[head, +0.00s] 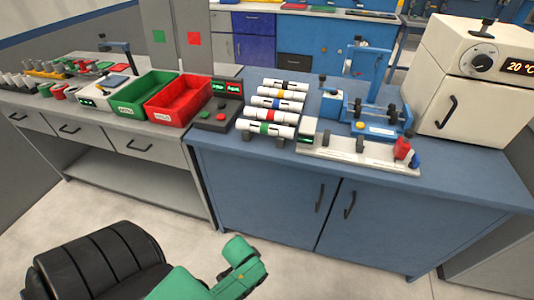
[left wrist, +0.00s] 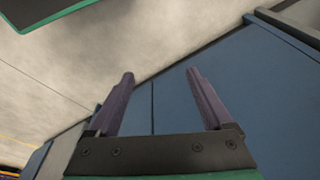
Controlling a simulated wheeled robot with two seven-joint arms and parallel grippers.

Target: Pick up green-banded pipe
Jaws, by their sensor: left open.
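The green-banded pipe (head: 281,131) is a white pipe with a green band, lying at the front end of a row of banded pipes on the blue workbench in the head view. My left gripper (left wrist: 160,73) shows in the left wrist view with its two dark fingers spread apart and nothing between them. It faces the blue cabinet front and the floor, well apart from the pipes. In the head view only a green part of my arm shows at the bottom, with no fingers visible. My right gripper is in neither view.
The pipes lie on the blue workbench (head: 460,183) beside a control box (head: 222,104). A pale fixture (head: 345,156) stands close to their right. Red (head: 177,98) and green (head: 140,97) bins stand left. A white oven (head: 482,85) is at the right. The floor in front is free.

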